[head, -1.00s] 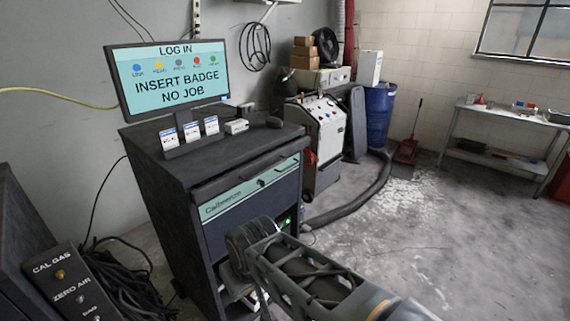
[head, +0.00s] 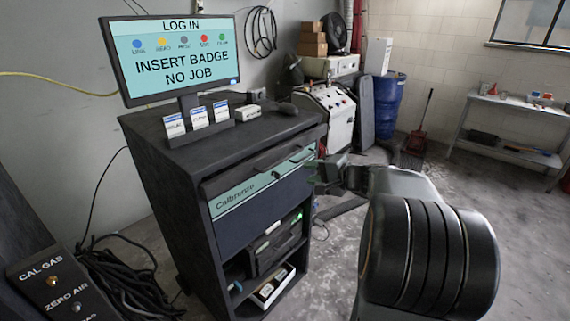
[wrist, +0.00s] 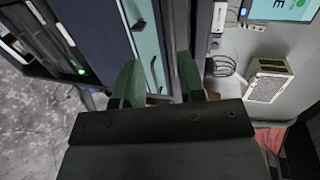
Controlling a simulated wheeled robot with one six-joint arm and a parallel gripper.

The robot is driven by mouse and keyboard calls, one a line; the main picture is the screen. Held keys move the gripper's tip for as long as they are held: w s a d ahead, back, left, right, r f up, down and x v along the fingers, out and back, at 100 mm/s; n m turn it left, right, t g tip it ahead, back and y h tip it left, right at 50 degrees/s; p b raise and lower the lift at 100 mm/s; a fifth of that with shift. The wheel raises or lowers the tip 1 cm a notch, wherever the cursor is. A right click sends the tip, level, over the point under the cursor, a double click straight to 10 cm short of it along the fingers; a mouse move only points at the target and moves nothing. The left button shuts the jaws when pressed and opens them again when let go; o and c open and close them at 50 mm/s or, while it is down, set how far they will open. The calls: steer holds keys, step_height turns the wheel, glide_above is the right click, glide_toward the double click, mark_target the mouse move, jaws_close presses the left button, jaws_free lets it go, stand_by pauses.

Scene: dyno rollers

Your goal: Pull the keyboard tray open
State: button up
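My gripper (head: 318,172) is beside the right end of these fronts in the head view. In the wrist view, which is turned sideways, my gripper (wrist: 157,80) has its two green fingers apart. The dark tray front (wrist: 176,30) and the teal front (wrist: 144,42) show beyond them. Nothing is visibly held, and I cannot tell whether a finger touches the tray.
A monitor (head: 175,60) and small badge boxes (head: 198,118) stand on the dark cabinet (head: 165,190). Open shelves lie below the drawer. A white machine (head: 330,115) and a blue barrel (head: 388,100) stand behind.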

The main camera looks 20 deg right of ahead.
mark_target(287, 159)
steer(key=shift+m+t, duration=0.4)
steer(key=shift+t, duration=0.3)
steer(key=d+x, duration=0.1)
steer(key=x, duration=0.3)
steer(key=w+p+x, duration=0.1)
steer(key=x, duration=0.3)
steer(key=d+p+x, duration=0.1)
steer(key=x, duration=0.4)
steer(key=shift+w+d+r, duration=0.1)
steer(key=shift+w+d, duration=0.05)
steer(key=shift+d, duration=0.25)
jaws_close()
